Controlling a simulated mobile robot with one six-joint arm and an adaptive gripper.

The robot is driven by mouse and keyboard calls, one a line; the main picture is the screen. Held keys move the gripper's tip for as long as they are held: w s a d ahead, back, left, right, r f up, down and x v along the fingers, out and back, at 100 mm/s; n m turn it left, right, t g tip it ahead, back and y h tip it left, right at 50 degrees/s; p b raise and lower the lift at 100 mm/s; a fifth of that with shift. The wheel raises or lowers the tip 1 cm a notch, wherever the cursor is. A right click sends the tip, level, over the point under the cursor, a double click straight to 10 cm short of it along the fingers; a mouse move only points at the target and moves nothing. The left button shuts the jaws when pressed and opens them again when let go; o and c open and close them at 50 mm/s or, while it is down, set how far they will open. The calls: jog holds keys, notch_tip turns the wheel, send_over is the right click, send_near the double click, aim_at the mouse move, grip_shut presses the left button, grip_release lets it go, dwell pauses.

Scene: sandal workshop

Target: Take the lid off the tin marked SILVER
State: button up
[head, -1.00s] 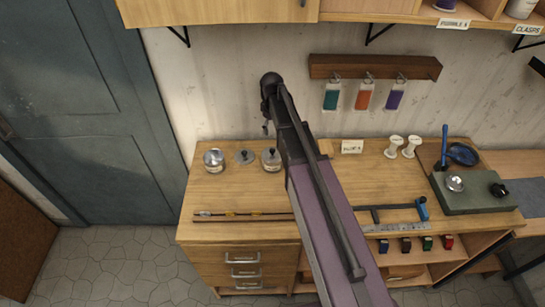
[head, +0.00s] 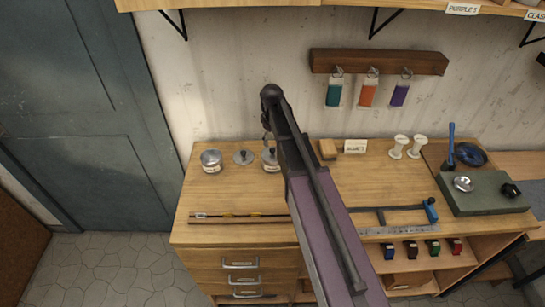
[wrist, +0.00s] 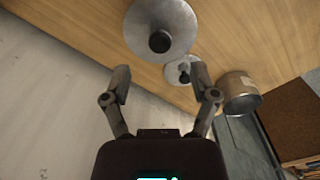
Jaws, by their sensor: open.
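A lidded metal tin (head: 271,164) stands on the bench, partly hidden by my arm in the head view. Its round grey lid (wrist: 160,22) with a black knob shows large in the wrist view. My gripper (wrist: 160,82) is open and empty, and that lid lies beyond its fingertips. A second knobbed lid (head: 243,157) lies on the bench to the left; it also shows in the wrist view (wrist: 178,72). An open tin (head: 211,161) stands farther left, also in the wrist view (wrist: 238,92). The tins' label words are too small to read, so I cannot tell which is SILVER.
A thin rod (head: 235,218) lies along the bench front. A wooden block (head: 328,149), a label card (head: 355,146) and white spools (head: 399,147) stand to the right. A rail with coloured tags (head: 375,62) hangs on the wall. The bench between tins and rod is clear.

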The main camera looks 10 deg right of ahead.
aim_at(273, 149)
jog(key=shift+f, duration=0.2)
dwell(0.3)
jog(key=shift+s+f+b, duration=0.15)
jog(key=shift+f+b, duration=2.3)
jog(key=shift+b, duration=0.15)
grip_shut()
